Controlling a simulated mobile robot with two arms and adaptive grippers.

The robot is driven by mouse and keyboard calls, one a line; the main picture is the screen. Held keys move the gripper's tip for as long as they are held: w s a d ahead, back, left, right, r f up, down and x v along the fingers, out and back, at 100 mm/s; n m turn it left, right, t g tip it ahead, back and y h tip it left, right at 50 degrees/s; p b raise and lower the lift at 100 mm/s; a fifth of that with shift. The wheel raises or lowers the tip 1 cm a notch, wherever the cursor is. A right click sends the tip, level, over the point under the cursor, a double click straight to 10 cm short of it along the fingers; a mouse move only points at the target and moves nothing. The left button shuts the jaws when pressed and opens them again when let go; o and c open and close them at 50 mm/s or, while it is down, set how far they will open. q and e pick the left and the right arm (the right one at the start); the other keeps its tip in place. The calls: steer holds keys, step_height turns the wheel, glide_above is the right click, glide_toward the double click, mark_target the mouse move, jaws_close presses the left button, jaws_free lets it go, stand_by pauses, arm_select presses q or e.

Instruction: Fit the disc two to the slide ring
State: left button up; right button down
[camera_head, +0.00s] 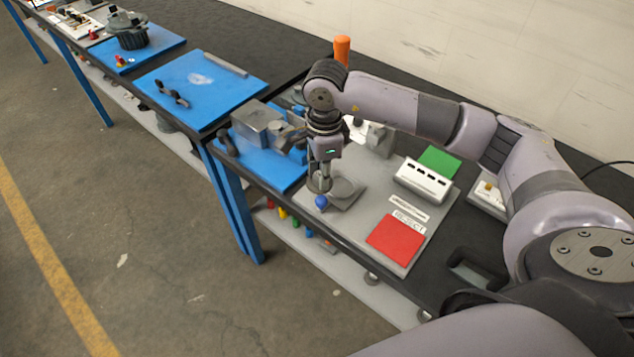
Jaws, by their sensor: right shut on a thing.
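My right gripper (320,186) points down at the front left of the grey work plate (375,222). It is shut on a small grey disc-like piece, which looks like disc two; the fingers hide most of it. A blue ball (321,203) shows just below the fingertips. A round grey ring-like part (345,188), perhaps the slide ring, sits on a grey base just right of the gripper. I cannot tell whether the held piece touches it. My left gripper is not in view.
A white slotted box (423,180), a green pad (439,161) and a red pad (395,240) beside a REJECT label lie on the plate to the right. A grey metal block (257,125) stands on a blue mat at left. An orange cylinder (342,50) rises behind my arm.

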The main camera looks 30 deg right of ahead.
arm_select(q)
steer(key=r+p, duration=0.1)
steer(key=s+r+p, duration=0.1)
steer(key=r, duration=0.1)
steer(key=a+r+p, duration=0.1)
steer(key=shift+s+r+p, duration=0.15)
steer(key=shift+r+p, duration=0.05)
steer(key=shift+p, duration=0.15)
arm_select(e)
steer(key=w+d+f+m, duration=0.2)
steer(key=d+m, duration=0.6)
steer(key=m, duration=0.6)
steer(key=shift+w+f+m, duration=0.25)
steer(key=shift+w+m, duration=0.15)
steer(key=shift+w, duration=0.2)
arm_select(q)
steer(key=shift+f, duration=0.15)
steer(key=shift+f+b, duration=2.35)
steer(key=shift+b, duration=0.2)
arm_select(e)
glide_above(342, 188)
steer(key=shift+a+f, duration=0.1)
steer(key=shift+f, duration=2.8)
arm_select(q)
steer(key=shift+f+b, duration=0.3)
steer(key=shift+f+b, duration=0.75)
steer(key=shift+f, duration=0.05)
arm_select(e)
steer(key=shift+f, duration=0.95)
